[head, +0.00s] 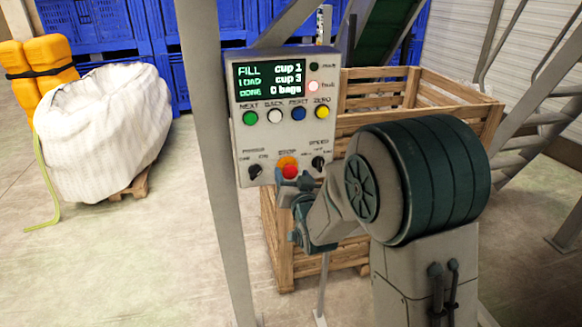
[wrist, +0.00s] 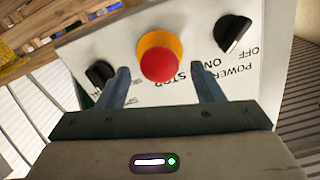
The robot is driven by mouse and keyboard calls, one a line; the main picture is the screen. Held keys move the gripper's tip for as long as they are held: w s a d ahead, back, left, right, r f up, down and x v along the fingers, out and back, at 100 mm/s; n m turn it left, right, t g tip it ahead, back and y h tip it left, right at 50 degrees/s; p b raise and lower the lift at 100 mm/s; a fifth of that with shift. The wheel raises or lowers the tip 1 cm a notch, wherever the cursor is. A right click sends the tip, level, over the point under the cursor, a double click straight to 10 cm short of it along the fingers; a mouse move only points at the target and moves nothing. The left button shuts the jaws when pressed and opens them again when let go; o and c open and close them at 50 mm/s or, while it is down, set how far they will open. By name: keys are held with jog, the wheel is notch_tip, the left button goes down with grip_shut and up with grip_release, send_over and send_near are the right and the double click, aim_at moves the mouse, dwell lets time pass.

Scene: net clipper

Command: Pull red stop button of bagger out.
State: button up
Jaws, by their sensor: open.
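The red stop button (head: 290,172) sits on an orange-yellow collar at the bottom middle of the grey control box (head: 243,140). In the wrist view the red button (wrist: 161,65) faces me, with its yellow collar (wrist: 152,39) behind it and the word STOP beside it. My gripper (head: 292,181) is at the lower front of the box in the head view. In the wrist view my gripper (wrist: 158,80) is open, with one finger on each side of the button and visible gaps to both. Nothing is held. Whether the fingertips touch the panel is not clear.
Black knobs flank the button, one at left (head: 255,171) and one at right (head: 318,163). A grey post (head: 212,150) stands left of the box. A wooden crate (head: 400,100) is behind. A white bulk bag (head: 110,130) stands on the left, with open floor in front.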

jog(key=shift+x, duration=1.4)
